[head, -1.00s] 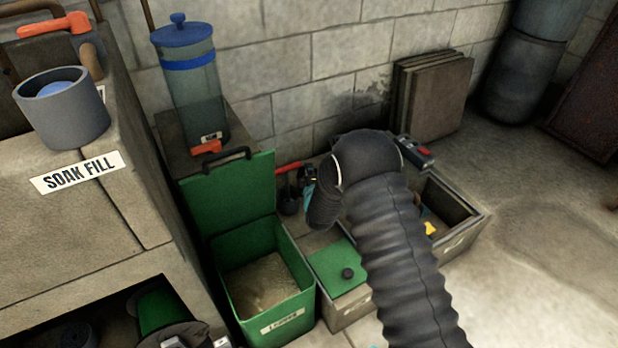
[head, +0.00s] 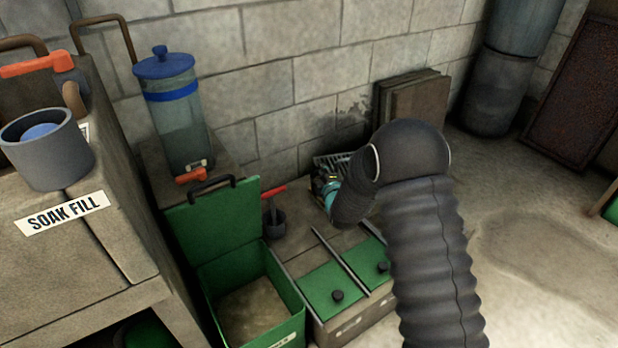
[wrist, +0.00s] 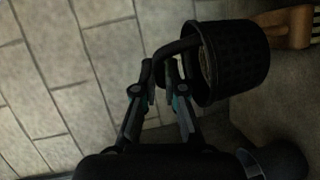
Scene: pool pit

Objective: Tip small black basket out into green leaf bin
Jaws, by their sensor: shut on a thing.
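The small black basket (wrist: 237,62) is in the wrist view, its mouth facing the handle and my gripper. A strip of something brownish shows inside the mouth. My gripper (wrist: 160,73) is shut on the basket's curved handle. In the head view my gripper (head: 325,188) is largely hidden behind my arm, near the back wall; a dark lattice shape just behind it looks like the basket. The green leaf bin (head: 291,305) stands open left of my gripper and nearer the camera, its lid (head: 215,220) raised at the back. Brown material lies inside it.
Two green-lidded compartments (head: 325,285) adjoin the bin's right side. A small dark pot (head: 274,224) with a red-handled tool stands behind the bin. A blue-lidded clear canister (head: 175,110) is at back left. A wooden brush (wrist: 290,25) lies beyond the basket. Open floor is on the right.

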